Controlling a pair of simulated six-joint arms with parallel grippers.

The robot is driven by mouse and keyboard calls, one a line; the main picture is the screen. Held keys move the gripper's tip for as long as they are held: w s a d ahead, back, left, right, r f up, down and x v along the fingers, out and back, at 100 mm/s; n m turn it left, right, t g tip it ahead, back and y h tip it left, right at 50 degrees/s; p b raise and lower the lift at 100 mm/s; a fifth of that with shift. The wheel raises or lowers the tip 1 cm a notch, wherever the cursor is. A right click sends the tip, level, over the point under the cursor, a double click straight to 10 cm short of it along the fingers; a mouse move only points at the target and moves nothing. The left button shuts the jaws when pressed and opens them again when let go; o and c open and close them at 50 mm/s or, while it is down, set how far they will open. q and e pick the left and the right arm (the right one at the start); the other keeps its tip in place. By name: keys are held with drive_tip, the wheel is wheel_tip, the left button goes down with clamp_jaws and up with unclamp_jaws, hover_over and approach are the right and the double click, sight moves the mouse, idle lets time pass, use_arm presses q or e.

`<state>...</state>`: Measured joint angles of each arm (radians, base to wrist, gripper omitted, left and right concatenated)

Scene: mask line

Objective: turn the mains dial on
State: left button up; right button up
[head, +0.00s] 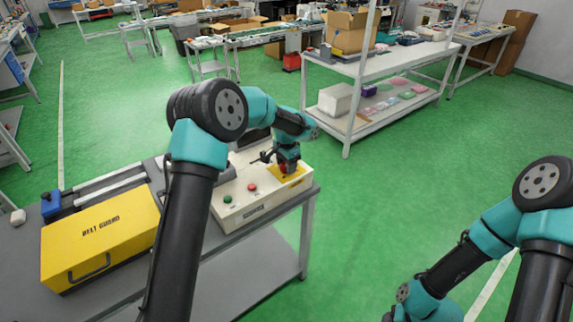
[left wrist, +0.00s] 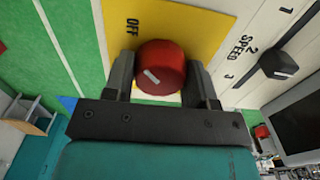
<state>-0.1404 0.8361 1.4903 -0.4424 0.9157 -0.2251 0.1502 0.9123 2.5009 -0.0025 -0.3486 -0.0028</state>
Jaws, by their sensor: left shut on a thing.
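The mains dial is a red round knob (left wrist: 160,66) with a short white mark, set on a yellow plate (left wrist: 205,25) lettered OFF. The white mark sits slantwise on the knob and does not line up with the OFF lettering in the left wrist view. My left gripper (head: 286,170) reaches down over the yellow plate (head: 299,177) on the cream control box (head: 255,208). In the left wrist view my left gripper (left wrist: 163,82) is shut on the dial, one finger on each side. My right arm shows at the lower right, but its gripper is out of view.
A green button (head: 228,199) and a red button (head: 252,187) sit on the box front. A black speed knob (left wrist: 280,65) is beside the yellow plate. A yellow belt guard (head: 100,238) lies left on the grey bench. Green floor right of the bench is clear.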

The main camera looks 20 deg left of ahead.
use_arm(q)
drive_tip(key=shift+n, duration=0.5)
drive_tip(key=n, duration=0.3)
drive_tip(key=shift+n, duration=0.3)
drive_tip(key=n, duration=0.4)
drive_tip(key=shift+n, duration=0.3)
drive_tip(key=n, duration=0.4)
drive_tip(key=shift+n, duration=0.3)
drive_tip(key=n, duration=0.4)
drive_tip(key=o, duration=0.9)
drive_tip(key=shift+r, duration=0.1)
wheel_tip(320, 180, up, 17)
drive_tip(key=shift+r, duration=0.15)
